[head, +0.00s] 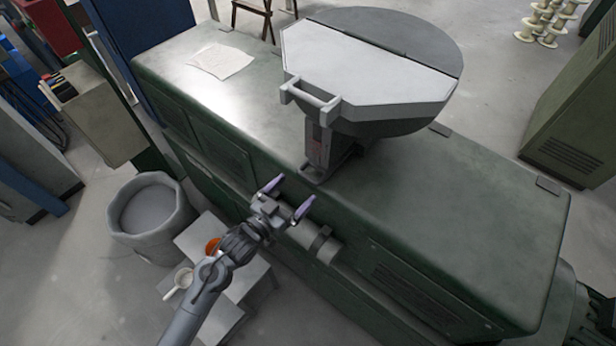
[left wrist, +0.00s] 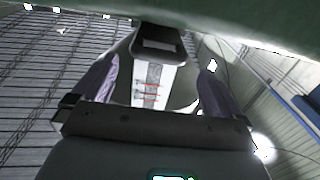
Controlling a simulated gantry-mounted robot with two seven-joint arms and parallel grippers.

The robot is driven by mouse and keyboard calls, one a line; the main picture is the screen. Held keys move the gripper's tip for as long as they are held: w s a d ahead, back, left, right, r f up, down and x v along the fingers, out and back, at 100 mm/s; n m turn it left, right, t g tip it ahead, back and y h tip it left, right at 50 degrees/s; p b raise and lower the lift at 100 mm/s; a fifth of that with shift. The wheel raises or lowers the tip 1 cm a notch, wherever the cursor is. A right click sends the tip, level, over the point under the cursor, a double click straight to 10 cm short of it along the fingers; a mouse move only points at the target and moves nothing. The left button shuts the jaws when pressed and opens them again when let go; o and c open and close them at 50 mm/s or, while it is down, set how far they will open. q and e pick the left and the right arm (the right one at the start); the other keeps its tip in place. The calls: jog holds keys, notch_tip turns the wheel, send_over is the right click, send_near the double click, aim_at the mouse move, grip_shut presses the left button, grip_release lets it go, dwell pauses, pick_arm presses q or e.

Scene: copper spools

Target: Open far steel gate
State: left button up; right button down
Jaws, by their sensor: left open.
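The steel gate appears to be the pale flat plate (head: 365,68) with angled corners. It lies over the front of a round dark grey bowl (head: 400,118) on the green machine, and looks shut. A bar handle (head: 312,97) sticks out at its front left edge. My left gripper (head: 288,196) is open and empty, its two purple fingers apart, below and in front of the handle and not touching it. In the left wrist view the fingers (left wrist: 155,84) frame a pale labelled post (left wrist: 150,85) behind them. My right gripper is not in view.
The green machine's top (head: 440,190) is mostly bare, with a paper sheet (head: 221,61) at its left end. A grey bin (head: 150,215) and a low step (head: 235,275) with an orange cup and a pale pan stand in front.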

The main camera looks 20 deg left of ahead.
aim_at(307, 177)
pick_arm(q)
jog(key=shift+x, duration=3.05)
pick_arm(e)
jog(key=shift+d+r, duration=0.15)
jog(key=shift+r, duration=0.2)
